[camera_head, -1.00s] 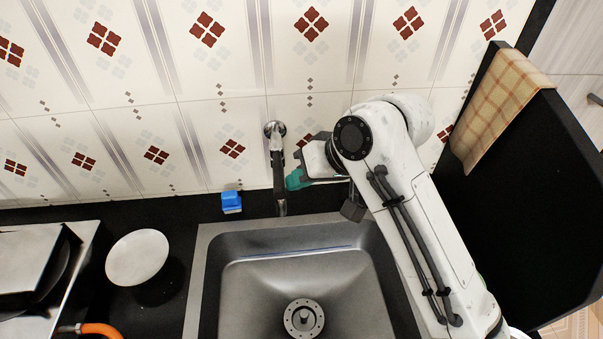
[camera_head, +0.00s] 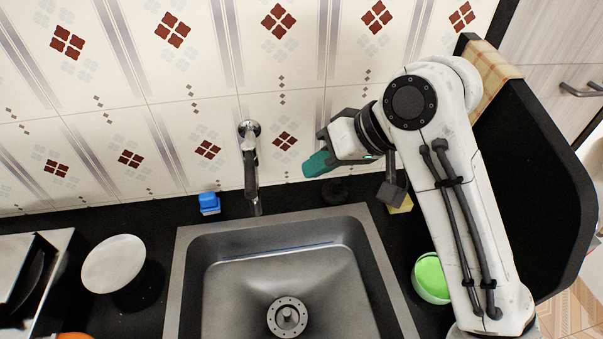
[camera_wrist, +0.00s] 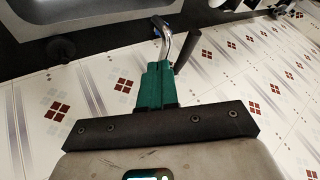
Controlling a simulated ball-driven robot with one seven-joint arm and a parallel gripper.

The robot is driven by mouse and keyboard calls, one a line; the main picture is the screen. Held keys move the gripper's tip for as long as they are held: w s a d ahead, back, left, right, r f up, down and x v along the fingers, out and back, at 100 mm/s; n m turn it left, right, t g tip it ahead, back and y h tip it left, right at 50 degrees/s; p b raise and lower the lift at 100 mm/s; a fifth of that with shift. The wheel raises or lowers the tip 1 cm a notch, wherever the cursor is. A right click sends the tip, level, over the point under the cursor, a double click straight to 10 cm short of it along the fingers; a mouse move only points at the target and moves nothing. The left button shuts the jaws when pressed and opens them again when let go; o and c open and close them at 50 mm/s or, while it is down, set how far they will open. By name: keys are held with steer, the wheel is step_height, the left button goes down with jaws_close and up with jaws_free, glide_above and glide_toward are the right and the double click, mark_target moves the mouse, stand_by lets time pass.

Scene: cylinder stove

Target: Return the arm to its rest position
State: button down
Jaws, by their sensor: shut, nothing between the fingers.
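My gripper (camera_head: 317,166) has teal fingers and shows right of the faucet in the head view, above the back edge of the sink. My white arm reaches up from the lower right and bends back toward the tiled wall. In the wrist view the teal fingers (camera_wrist: 155,83) are together with nothing between them. The faucet (camera_wrist: 172,45) shows just beyond their tips there. I cannot tell the exact gap between fingertips and faucet.
The sink (camera_head: 285,260) lies front centre, with the faucet (camera_head: 250,165) behind it. A blue item (camera_head: 209,203), white round plate-like thing (camera_head: 113,263), green bowl (camera_head: 430,278) and yellow sponge (camera_head: 402,205) are on the black counter.

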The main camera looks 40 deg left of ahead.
steer(key=shift+v, duration=1.2)
steer(key=w+d+f+m+t+y, duration=0.1)
steer(key=w+d+f+m+t, duration=0.15)
steer(key=d+f, duration=0.4)
steer(key=w+d+f+m+t, duration=0.1)
steer(key=d+f+m+t, duration=0.15)
steer(key=d+f, duration=0.4)
steer(key=s+d+f+m+t+h, duration=0.1)
steer(key=s+d+f+m, duration=0.1)
steer(key=d, duration=0.5)
steer(key=s+d+f+m+t+h, duration=0.1)
steer(key=s+d+f+m+h, duration=0.1)
steer(key=d+f, duration=0.3)
steer(key=s+d+f+m+t+h, duration=0.1)
steer(key=s+d+f+m, duration=0.1)
steer(key=d, duration=0.8)
steer(key=shift+s+d+f+h, duration=0.2)
steer(key=shift+s+f, duration=0.15)
steer(key=shift+f, duration=0.3)
steer(key=shift+s+d+f+h, duration=0.2)
steer(key=shift+s+f, duration=0.15)
steer(key=shift+f, duration=0.25)
steer(key=s+d+f+m+h, duration=0.2)
steer(key=s+d+f+h, duration=0.15)
steer(key=s+d, duration=0.8)
steer(key=s+d+f+g, duration=0.1)
steer(key=s+f+g, duration=0.3)
steer(key=s, duration=0.4)
steer(key=shift+d+f+m, duration=0.3)
steer(key=shift+f, duration=0.2)
